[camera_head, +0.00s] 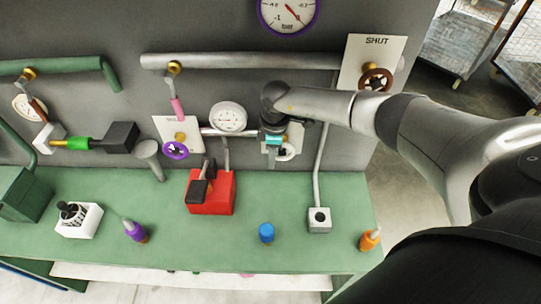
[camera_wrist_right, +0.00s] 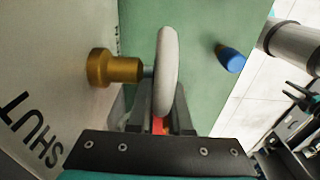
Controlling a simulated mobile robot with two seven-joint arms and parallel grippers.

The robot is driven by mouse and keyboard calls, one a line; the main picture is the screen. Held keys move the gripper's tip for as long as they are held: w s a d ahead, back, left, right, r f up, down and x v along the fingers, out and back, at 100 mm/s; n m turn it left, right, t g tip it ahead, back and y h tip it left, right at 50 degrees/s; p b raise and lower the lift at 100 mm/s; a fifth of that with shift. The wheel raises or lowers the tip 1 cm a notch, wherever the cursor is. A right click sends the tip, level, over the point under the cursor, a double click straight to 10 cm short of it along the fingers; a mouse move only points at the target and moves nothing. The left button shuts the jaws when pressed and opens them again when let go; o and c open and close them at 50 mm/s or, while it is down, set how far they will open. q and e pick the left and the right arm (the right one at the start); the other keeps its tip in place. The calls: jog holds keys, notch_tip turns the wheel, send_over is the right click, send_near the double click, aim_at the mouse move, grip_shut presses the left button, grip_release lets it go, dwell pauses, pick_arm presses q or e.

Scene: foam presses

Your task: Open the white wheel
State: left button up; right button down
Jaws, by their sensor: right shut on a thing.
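The white wheel (camera_head: 289,152) is on the wall panel, partly hidden behind my right gripper (camera_head: 272,158) in the head view. In the right wrist view the white wheel (camera_wrist_right: 167,72) is seen edge-on, on a brass stem (camera_wrist_right: 115,68) that comes out of a pale plate marked SHUT. My right gripper (camera_wrist_right: 160,108) is shut on the near part of the wheel's rim, one finger on each side of it. My left gripper does not show in the head view.
A purple wheel (camera_head: 175,151) and a round gauge (camera_head: 228,117) are left of the white wheel. A brown wheel (camera_head: 376,80) is at upper right. Below, the green bench (camera_head: 290,190) carries a red press (camera_head: 211,192), a blue-capped bottle (camera_head: 266,233) and a grey block (camera_head: 319,220).

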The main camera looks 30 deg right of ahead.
jog(key=shift+d+f+h, duration=0.1)
jog(key=shift+h, duration=0.2)
jog(key=c, duration=0.8)
grip_release()
jog(key=shift+c, duration=0.2)
notch_tip(320, 180, up, 15)
jog(key=b, duration=0.2)
